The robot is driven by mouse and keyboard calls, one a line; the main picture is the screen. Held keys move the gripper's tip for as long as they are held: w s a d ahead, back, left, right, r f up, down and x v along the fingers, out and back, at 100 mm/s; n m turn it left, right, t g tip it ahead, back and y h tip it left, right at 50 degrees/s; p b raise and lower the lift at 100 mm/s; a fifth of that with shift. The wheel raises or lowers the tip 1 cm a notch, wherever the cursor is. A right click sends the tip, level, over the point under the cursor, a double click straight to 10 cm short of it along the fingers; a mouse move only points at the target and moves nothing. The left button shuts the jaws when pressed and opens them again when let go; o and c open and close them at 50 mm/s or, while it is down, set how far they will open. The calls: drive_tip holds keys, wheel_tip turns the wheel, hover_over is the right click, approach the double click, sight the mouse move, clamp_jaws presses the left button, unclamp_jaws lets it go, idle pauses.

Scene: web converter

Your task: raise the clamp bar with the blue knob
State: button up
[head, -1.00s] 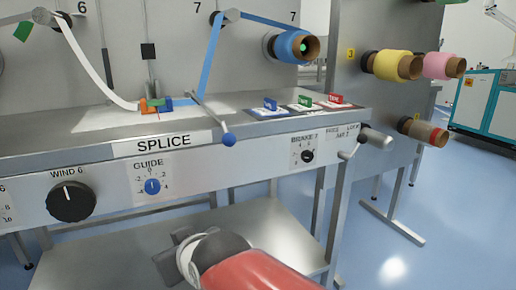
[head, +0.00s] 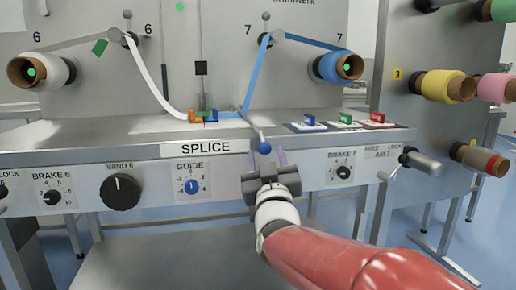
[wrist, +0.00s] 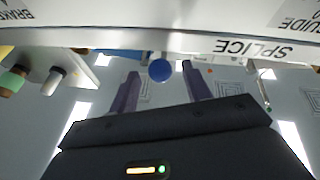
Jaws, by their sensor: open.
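The blue knob (head: 264,147) is a small ball on the near end of the clamp bar (head: 249,125), a thin metal rod at the splice table's front edge. The bar slopes down toward me, and the knob hangs just over the edge, right of the SPLICE label. My gripper (head: 266,157) is open and empty, close to the knob and pointing at the machine. In the wrist view the knob (wrist: 160,70) appears between the two purple fingertips (wrist: 160,72). I cannot tell whether either finger touches it.
Blue (head: 246,105) and white (head: 156,85) webs run down to the splice table (head: 90,133). The guide dial (head: 191,186) and wind 6 knob (head: 120,192) are left of my gripper. The brake 7 knob (head: 343,172) and a crank handle (head: 422,163) are to the right.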

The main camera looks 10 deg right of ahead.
sight(266, 154)
drive_tip(key=shift+x, duration=1.6)
drive_tip(key=shift+c, duration=0.5)
clamp_jaws()
